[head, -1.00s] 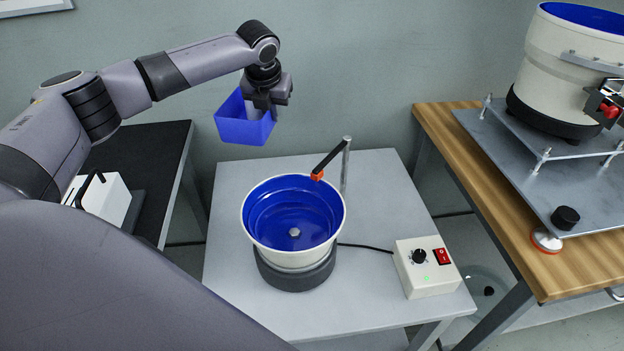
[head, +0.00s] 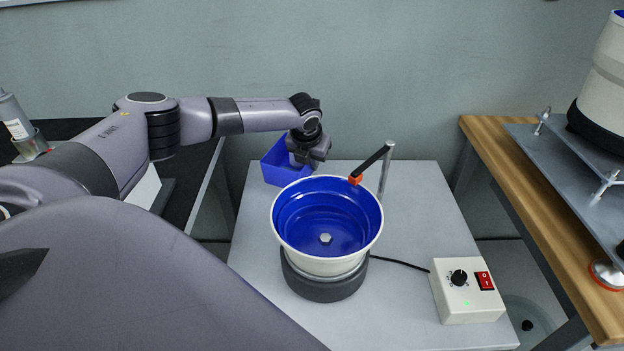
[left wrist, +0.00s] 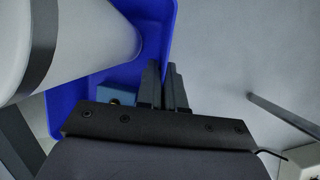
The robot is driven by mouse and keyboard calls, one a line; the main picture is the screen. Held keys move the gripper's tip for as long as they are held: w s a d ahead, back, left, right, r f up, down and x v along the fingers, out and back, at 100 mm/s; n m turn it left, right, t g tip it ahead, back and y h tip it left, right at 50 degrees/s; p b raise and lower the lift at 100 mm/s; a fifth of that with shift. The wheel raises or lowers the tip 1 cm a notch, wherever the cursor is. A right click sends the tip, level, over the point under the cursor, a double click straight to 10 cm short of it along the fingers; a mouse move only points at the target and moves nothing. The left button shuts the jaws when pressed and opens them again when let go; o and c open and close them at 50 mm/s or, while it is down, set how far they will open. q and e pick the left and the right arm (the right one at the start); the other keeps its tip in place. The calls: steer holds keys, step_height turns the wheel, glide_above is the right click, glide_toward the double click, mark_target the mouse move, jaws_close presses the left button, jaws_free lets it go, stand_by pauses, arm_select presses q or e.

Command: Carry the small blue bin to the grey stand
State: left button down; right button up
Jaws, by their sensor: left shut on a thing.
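The small blue bin (head: 276,172) is behind the blue-lined bowl, at the back left corner of the grey stand (head: 410,220). Whether it touches the stand top or hangs just above it I cannot tell. My left gripper (head: 300,158) is at the bin's right side and shut on it; the fingertips are hard to see in the head view. In the left wrist view the closed fingers (left wrist: 166,88) lie at the edge of the blue bin (left wrist: 155,25). A pale rounded body covers part of the bin there. My right gripper is not in view.
The bowl feeder (head: 325,235) stands mid-stand, close in front of the bin. A post (head: 386,170) with an orange-tipped arm rises to its right. A control box (head: 466,290) sits front right. A wooden table (head: 545,210) is at right, a dark table at left.

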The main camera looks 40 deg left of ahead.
arm_select(q)
step_height(320, 180, down, 5)
steer(key=shift+b, duration=0.55)
steer(key=c, duration=1.3)
jaws_free()
steer(key=shift+o, duration=0.2)
steer(key=p+v, duration=0.3)
steer(key=v, duration=0.9)
steer(key=shift+p, duration=0.35)
steer(key=shift+d, duration=0.1)
